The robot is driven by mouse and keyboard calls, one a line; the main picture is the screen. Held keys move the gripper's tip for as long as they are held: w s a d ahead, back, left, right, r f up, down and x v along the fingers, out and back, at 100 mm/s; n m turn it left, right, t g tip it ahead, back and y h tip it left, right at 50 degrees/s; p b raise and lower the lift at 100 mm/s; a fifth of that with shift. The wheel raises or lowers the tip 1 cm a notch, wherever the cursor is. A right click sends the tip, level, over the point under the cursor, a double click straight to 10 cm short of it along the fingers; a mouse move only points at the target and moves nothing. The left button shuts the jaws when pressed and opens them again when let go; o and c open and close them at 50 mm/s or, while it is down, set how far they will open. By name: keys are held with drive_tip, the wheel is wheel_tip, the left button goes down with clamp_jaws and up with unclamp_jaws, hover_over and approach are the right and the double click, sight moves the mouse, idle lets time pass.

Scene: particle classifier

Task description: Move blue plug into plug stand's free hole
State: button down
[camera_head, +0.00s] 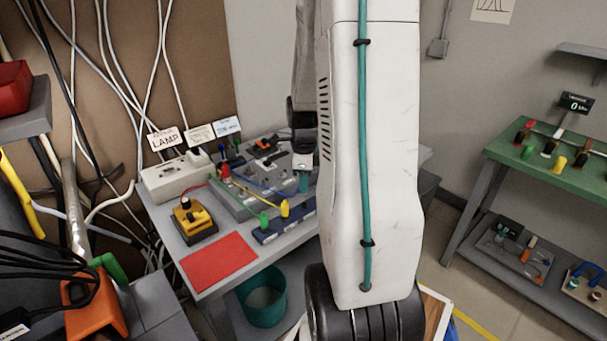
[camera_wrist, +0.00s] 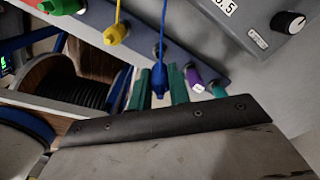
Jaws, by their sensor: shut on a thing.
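My gripper (camera_wrist: 159,82) has teal fingers closed on the blue plug (camera_wrist: 158,88), whose blue cord runs up in the wrist view. In the head view my gripper (camera_head: 303,181) hangs above the right part of the plug stand, partly covered by my arm; the plug cannot be made out there. The dark blue plug stand (camera_head: 270,236) lies along the bench's front; its bar (camera_wrist: 141,37) also shows in the wrist view. A green plug (camera_head: 263,218) and a yellow plug (camera_head: 285,208) are at the stand. A purple plug (camera_wrist: 193,80) is right of my fingers. Whether the blue plug touches the stand is unclear.
A grey panel device with a black knob (camera_wrist: 288,22) is close behind the stand. A yellow box (camera_head: 194,222) and a red mat (camera_head: 218,261) lie at the bench's left. A teal bin (camera_head: 262,300) is below. A green table (camera_head: 560,170) stands at right.

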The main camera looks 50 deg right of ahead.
drive_tip(key=shift+f, duration=1.1)
drive_tip(key=shift+f, duration=1.45)
idle(0.5)
drive_tip(key=c, duration=1.2)
unclamp_jaws()
drive_tip(key=shift+c, duration=0.2)
drive_tip(key=shift+r, duration=0.1)
wheel_tip(320, 180, up, 8)
drive_tip(key=shift+f, duration=0.2)
